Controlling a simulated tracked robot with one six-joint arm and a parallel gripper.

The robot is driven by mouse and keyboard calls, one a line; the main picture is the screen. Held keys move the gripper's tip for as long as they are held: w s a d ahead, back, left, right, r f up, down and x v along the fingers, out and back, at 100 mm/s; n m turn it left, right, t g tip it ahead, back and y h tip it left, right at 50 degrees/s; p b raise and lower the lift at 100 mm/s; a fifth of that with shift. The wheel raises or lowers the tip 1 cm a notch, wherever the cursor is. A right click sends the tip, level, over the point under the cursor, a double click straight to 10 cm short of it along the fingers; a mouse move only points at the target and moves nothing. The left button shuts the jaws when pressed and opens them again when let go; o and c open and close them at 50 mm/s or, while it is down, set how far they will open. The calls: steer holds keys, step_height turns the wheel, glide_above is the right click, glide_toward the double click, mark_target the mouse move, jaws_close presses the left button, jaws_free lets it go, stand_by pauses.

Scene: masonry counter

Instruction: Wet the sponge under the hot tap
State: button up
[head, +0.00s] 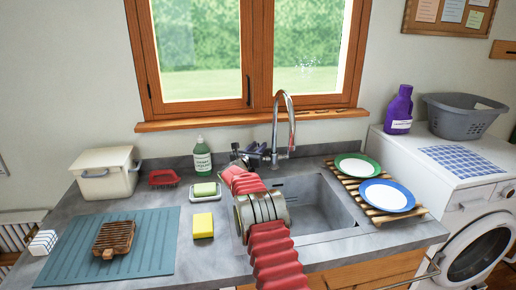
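A yellow sponge (203,224) with a paler lower side lies on the grey counter, left of the sink. The chrome tap (288,112) stands behind the sink (312,204), its spout arched over the basin. I see no running water. My red-sleeved arm reaches across the sink's left side, hiding part of the basin. My gripper (242,155) is dark and small at the arm's far end, close to the tap's base and left of its spout. Its fingers blend with the tap fittings, so I cannot tell whether they are open or touching a handle. The sponge is apart from it.
A soap dish with a green bar (205,190), a green soap bottle (202,157) and a red brush (163,178) stand nearby. A wooden rack (351,189) with two plates is right of the sink. A blue mat (70,262) holds a brown ribbed block (114,237).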

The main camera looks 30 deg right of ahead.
jaws_close()
stand_by(0.4)
stand_by(0.4)
